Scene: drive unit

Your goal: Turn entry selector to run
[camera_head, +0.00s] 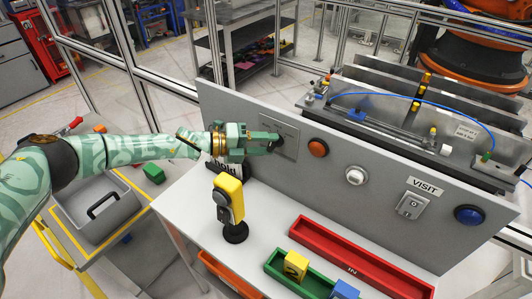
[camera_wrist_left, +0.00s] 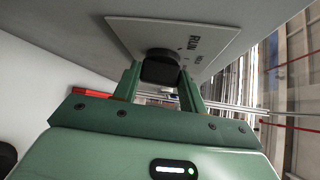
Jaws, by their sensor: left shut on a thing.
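The entry selector is a black knob (camera_wrist_left: 160,66) on a light square plate (camera_wrist_left: 207,38) fixed to the grey panel. The plate's lettering includes RUN, seen sideways in the left wrist view. In the head view the plate (camera_head: 287,133) is partly covered by my left gripper (camera_head: 276,142). My green left gripper is shut on the knob, one finger on each side of it, as the left wrist view shows. The knob's pointer is hidden, so its setting cannot be told. My right gripper is in neither view.
The panel also bears an orange button (camera_head: 318,148), a white knob (camera_head: 356,175), a VISIT switch (camera_head: 412,205) and a blue button (camera_head: 469,215). A yellow pendant (camera_head: 229,190) stands on the white table below my left gripper. Red (camera_head: 350,258) and green trays lie further right.

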